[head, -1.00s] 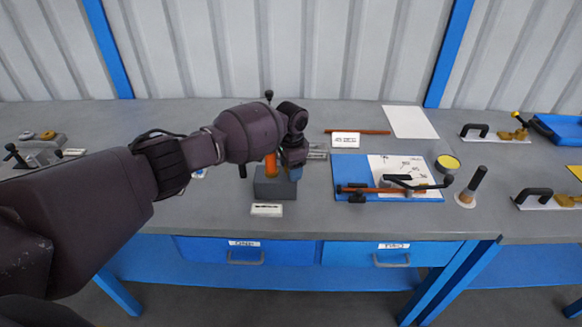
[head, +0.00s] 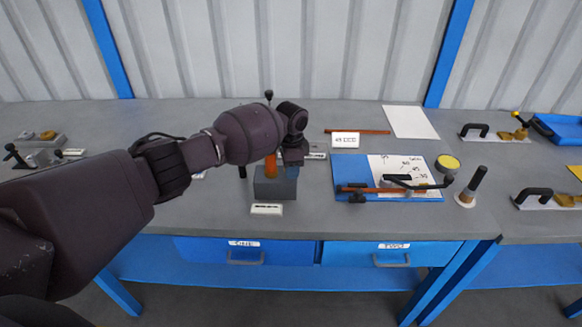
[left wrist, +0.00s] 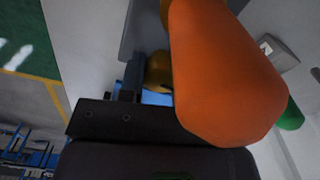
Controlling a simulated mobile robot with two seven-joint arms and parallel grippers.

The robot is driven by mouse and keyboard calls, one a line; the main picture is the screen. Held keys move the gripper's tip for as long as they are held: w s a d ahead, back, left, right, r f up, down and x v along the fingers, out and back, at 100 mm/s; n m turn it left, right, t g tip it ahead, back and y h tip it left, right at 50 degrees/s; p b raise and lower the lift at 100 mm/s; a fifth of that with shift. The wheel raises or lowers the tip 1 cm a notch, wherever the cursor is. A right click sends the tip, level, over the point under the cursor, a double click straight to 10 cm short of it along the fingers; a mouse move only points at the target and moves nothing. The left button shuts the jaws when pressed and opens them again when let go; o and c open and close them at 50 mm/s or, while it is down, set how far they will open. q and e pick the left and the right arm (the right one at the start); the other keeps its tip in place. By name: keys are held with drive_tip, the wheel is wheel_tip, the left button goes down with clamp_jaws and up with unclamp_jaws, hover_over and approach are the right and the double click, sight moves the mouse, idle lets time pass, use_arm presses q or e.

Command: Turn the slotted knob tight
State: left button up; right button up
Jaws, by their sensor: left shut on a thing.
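The grey block (head: 275,187) stands near the front of the bench with an orange upright cylinder (head: 271,166) at its top left. My left gripper (head: 292,172) points down at the block's right side, just right of the orange cylinder. In the left wrist view the orange cylinder (left wrist: 225,75) is large and close, and a brass-coloured knob (left wrist: 158,72) shows partly behind it. Blue parts of my left gripper (left wrist: 145,86) sit against this knob, and the gripper is shut on it. The knob's slot is hidden. In the head view the knob is hidden. My right gripper is not in view.
A white label (head: 266,209) lies in front of the block. A blue board (head: 347,168) with a paper and rods lies to the right, beside a dark upright handle (head: 472,185). Another fixture (head: 40,150) stands at the far left.

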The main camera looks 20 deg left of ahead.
use_arm(q)
drive_tip(key=m, duration=0.4)
drive_tip(key=shift+s+m, duration=0.1)
drive_tip(key=shift+m, duration=1.4)
drive_tip(key=shift+s+m+b, duration=0.1)
drive_tip(key=shift+m+b, duration=0.25)
drive_tip(key=shift+m, duration=1.15)
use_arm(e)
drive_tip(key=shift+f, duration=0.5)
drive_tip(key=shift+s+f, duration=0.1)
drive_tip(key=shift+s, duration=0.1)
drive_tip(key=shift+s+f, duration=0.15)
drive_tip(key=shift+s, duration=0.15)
use_arm(q)
drive_tip(key=o, duration=0.9)
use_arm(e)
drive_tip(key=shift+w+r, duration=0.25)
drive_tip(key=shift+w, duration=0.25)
